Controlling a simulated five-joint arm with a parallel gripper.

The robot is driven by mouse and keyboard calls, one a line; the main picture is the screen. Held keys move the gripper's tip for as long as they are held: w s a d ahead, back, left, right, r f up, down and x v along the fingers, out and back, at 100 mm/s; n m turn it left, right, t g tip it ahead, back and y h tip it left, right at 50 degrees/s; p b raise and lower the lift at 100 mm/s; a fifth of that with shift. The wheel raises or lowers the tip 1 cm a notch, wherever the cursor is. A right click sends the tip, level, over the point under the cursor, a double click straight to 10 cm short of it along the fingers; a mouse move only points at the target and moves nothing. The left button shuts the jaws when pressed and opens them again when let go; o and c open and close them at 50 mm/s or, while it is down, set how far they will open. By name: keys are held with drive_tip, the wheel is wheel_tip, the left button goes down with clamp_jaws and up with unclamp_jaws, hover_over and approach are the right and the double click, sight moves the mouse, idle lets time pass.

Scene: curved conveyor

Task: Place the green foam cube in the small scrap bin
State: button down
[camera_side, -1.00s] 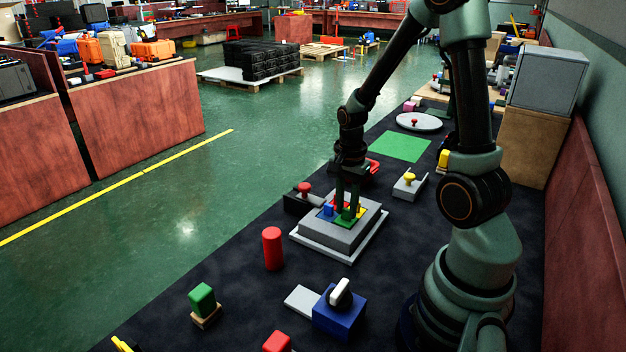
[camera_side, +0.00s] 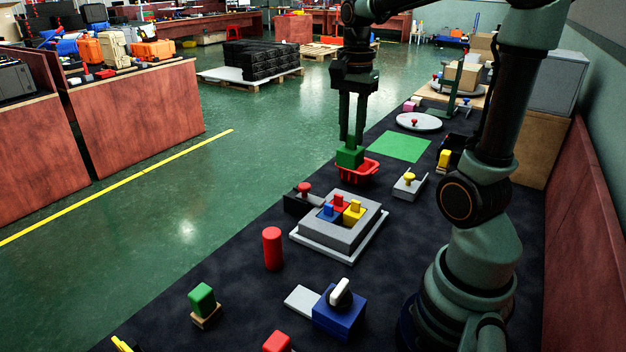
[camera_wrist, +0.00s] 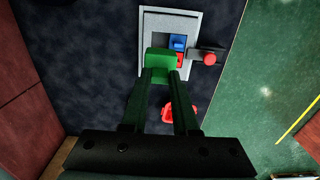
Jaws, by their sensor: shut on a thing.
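My gripper (camera_side: 351,143) is shut on the green foam cube (camera_side: 349,157) and holds it up in the air. In the side view the cube overlaps the back left part of the red scrap bin (camera_side: 361,176). In the wrist view the green cube (camera_wrist: 160,60) is between the fingertips, and part of the red bin (camera_wrist: 176,112) shows between and beside the fingers. The cube is above the mat; its exact height over the bin is hard to tell.
A grey tray (camera_side: 318,238) with blue, red and yellow blocks stands in front of the bin.

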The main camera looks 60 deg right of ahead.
drive_tip(key=shift+w+d+r, duration=0.15)
drive_tip(key=shift+r, duration=0.25)
drive_tip(key=w+d+r, duration=0.3)
drive_tip(key=w+d, duration=0.4)
drive_tip(key=d, duration=0.4)
drive_tip(key=m, duration=0.1)
hover_over(356, 172)
drive_tip(key=w+d, duration=0.2)
drive_tip(key=d, duration=0.2)
wheel_tip(356, 172, down, 4)
wheel_tip(356, 172, down, 19)
drive_tip(key=shift+s, duration=0.1)
drive_tip(key=shift+f, duration=0.1)
drive_tip(key=c, duration=0.7)
unclamp_jaws()
